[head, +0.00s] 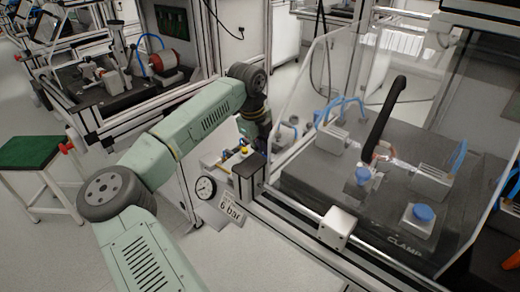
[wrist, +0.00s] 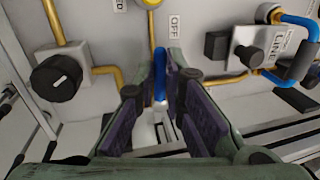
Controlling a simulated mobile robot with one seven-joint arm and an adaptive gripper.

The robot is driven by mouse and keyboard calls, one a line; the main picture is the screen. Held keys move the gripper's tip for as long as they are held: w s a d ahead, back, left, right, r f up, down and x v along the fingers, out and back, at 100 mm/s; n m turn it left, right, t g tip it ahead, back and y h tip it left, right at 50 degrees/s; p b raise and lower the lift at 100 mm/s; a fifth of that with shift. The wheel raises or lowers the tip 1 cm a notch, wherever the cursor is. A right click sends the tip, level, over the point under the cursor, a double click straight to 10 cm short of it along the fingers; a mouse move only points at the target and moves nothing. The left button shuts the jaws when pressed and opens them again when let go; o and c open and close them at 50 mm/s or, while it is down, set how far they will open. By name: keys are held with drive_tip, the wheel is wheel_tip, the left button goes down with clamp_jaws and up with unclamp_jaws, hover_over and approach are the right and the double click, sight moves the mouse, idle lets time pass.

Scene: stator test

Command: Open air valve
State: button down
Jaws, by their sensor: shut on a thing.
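In the wrist view, a blue valve handle (wrist: 160,72) stands upright between my gripper's fingertips (wrist: 160,92). The purple-padded fingers are closed on its sides, and its lower part is partly hidden between them. An OFF label (wrist: 174,26) is just right of the handle's top, and a brass-coloured fitting (wrist: 150,3) is above it. In the head view, my arm reaches down to the small air panel (head: 232,160) beside the test cell. The handle and the fingertips cannot be made out there.
A black knob (wrist: 57,77) sits left of the handle and a LINE-labelled fitting (wrist: 256,46) with blue tubing sits right, among brass pipes. A pressure gauge (head: 205,187) and a 6 bar sign (head: 230,210) hang near the panel. The cell's clear guard (head: 318,100) stands to the right.

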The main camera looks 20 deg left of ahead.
drive_tip(key=m, duration=0.1)
drive_tip(key=w+m, duration=0.1)
drive_tip(key=m, duration=0.2)
drive_tip(key=shift+w+d+h, duration=0.3)
drive_tip(key=shift+d+h, duration=0.05)
drive_tip(key=shift+h, duration=0.05)
drive_tip(key=m, duration=0.2)
drive_tip(key=w+d+m+g, duration=0.1)
drive_tip(key=m, duration=0.1)
drive_tip(key=shift+d+r+m+p, duration=0.1)
drive_tip(key=shift+d+m+p, duration=0.05)
drive_tip(key=shift+m+p, duration=0.2)
drive_tip(key=m, duration=0.1)
drive_tip(key=d+m+p, duration=0.1)
drive_tip(key=m, duration=0.1)
drive_tip(key=m+g, duration=0.1)
drive_tip(key=shift+w+d+m+h, duration=0.3)
drive_tip(key=shift+w+m, duration=0.05)
drive_tip(key=shift+d+m+g+p, duration=0.2)
drive_tip(key=shift+d+m+p, duration=0.2)
drive_tip(key=shift+m, duration=0.65)
drive_tip(key=shift+d+m+g+p, duration=0.2)
drive_tip(key=shift+d+m+p, duration=0.2)
drive_tip(key=shift+m, duration=0.65)
drive_tip(key=shift+s, duration=0.1)
drive_tip(key=c, duration=1.7)
unclamp_jaws()
drive_tip(key=shift+o, duration=0.2)
drive_tip(key=v, duration=1.2)
drive_tip(key=shift+d, duration=0.1)
